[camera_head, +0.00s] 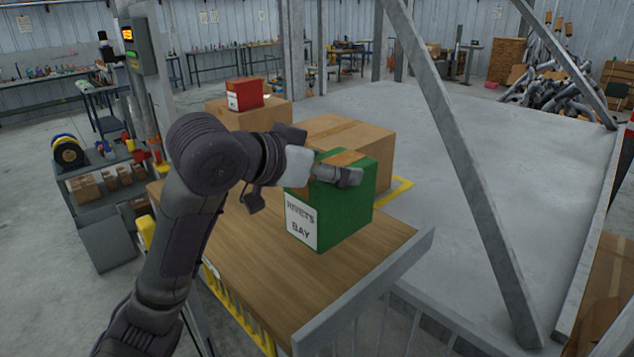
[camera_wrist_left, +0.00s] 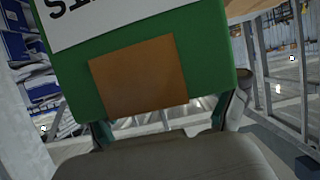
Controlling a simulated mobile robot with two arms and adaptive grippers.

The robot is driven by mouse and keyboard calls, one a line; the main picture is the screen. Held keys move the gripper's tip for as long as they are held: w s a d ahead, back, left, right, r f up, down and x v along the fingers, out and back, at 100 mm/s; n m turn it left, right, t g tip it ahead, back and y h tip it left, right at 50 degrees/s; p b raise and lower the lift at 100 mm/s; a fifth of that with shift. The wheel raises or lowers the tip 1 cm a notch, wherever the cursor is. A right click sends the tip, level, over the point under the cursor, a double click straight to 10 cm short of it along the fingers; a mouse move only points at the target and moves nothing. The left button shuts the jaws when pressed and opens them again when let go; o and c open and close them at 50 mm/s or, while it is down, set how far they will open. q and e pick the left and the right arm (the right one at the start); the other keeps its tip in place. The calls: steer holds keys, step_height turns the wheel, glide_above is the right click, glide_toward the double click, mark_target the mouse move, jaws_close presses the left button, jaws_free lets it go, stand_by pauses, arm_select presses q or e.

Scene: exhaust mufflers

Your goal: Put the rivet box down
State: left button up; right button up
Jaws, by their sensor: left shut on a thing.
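The rivet box (camera_head: 343,206) is green, with a white label reading "RIVETS BAY" and a brown patch on top. My left gripper (camera_head: 338,174) is shut on it near its top. The box is upright over the wooden table top (camera_head: 270,260); whether its base touches the wood I cannot tell. In the left wrist view the green box (camera_wrist_left: 215,60) fills the upper middle, with its brown patch (camera_wrist_left: 138,73) facing the camera and the gripper's fingers on both sides. My right gripper is in neither view.
A cardboard box (camera_head: 345,133) stands just behind the green box. A red box (camera_head: 244,94) sits on another cardboard box (camera_head: 250,117) at the back left. A grey rail (camera_head: 365,290) edges the table at the front right. The front left of the table top is bare.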

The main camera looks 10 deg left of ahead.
arm_select(q)
steer(key=shift+w+a+r+p, duration=0.15)
steer(key=shift+w+a, duration=0.15)
steer(key=shift+w, duration=0.2)
steer(key=shift+w+a+p, duration=0.15)
steer(key=shift+w+a, duration=0.15)
steer(key=shift+w, duration=0.15)
steer(key=a+f+p, duration=0.2)
steer(key=a+f, duration=0.1)
steer(key=f, duration=0.3)
steer(key=shift+w+a, duration=0.15)
steer(key=shift+w, duration=0.1)
steer(key=o, duration=1.6)
steer(key=shift+w, duration=0.1)
steer(key=shift+d, duration=0.2)
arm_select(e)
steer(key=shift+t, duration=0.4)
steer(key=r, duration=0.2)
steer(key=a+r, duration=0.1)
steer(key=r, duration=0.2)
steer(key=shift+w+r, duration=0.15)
arm_select(q)
steer(key=shift+a+r, duration=0.1)
steer(key=shift+a, duration=0.05)
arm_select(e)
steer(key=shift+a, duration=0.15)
